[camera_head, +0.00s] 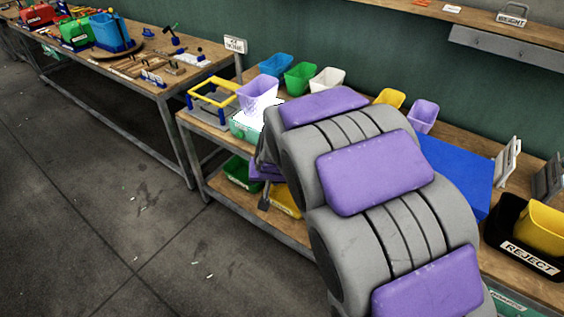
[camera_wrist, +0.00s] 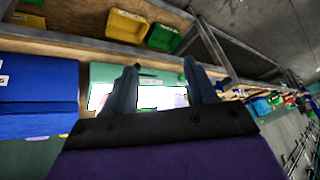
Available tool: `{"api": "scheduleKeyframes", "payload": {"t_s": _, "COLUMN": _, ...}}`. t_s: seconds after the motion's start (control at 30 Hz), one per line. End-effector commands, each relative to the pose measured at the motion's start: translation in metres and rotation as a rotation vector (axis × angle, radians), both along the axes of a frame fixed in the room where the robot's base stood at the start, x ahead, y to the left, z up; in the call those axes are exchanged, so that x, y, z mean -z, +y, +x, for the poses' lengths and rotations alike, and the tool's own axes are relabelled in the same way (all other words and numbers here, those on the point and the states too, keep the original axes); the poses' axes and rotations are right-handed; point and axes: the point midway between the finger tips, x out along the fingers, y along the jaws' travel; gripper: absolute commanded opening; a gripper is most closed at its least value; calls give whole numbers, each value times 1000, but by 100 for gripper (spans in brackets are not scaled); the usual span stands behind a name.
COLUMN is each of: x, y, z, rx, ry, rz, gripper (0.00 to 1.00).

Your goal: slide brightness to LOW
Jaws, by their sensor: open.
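A pale green box or panel (camera_wrist: 98,72) with bright white, glowing areas lies ahead of my gripper (camera_wrist: 161,68) in the wrist view. My gripper is open, its two grey-blue fingers apart in front of the panel; contact cannot be told. In the head view the pale green panel (camera_head: 242,127) is on the workbench, partly behind my arm, and the gripper cannot be made out. I cannot make out a brightness slider or its setting. A small sign (camera_head: 512,18) on the upper-right shelf seems to read BRIGHT.
Several coloured bins stand along the bench, including a blue (camera_head: 276,64) and a lilac one (camera_head: 258,95). A large blue block (camera_head: 455,175) is right of my arm, with a black REJECT bin (camera_head: 528,262) beyond. Open floor (camera_head: 110,215) lies at left.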

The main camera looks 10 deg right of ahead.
Motion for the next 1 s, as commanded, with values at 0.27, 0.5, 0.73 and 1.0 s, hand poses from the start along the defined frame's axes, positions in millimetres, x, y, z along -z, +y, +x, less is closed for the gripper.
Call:
{"api": "scheduleKeyframes", "payload": {"t_s": 0.27, "x": 43, "y": 15, "z": 96, "rx": 92, "ry": -209, "rz": -40, "gripper": 56}}
{"api": "scheduleKeyframes", "payload": {"t_s": 0.5, "x": 83, "y": 20, "z": 155, "rx": 178, "ry": -385, "rz": -113, "gripper": 56}}
{"api": "scheduleKeyframes", "payload": {"t_s": 0.73, "x": 125, "y": 18, "z": 186, "rx": 260, "ry": -547, "rz": -214, "gripper": 56}}
{"api": "scheduleKeyframes", "payload": {"t_s": 1.0, "x": 178, "y": 11, "z": 189, "rx": 349, "ry": -716, "rz": -372, "gripper": 56}}
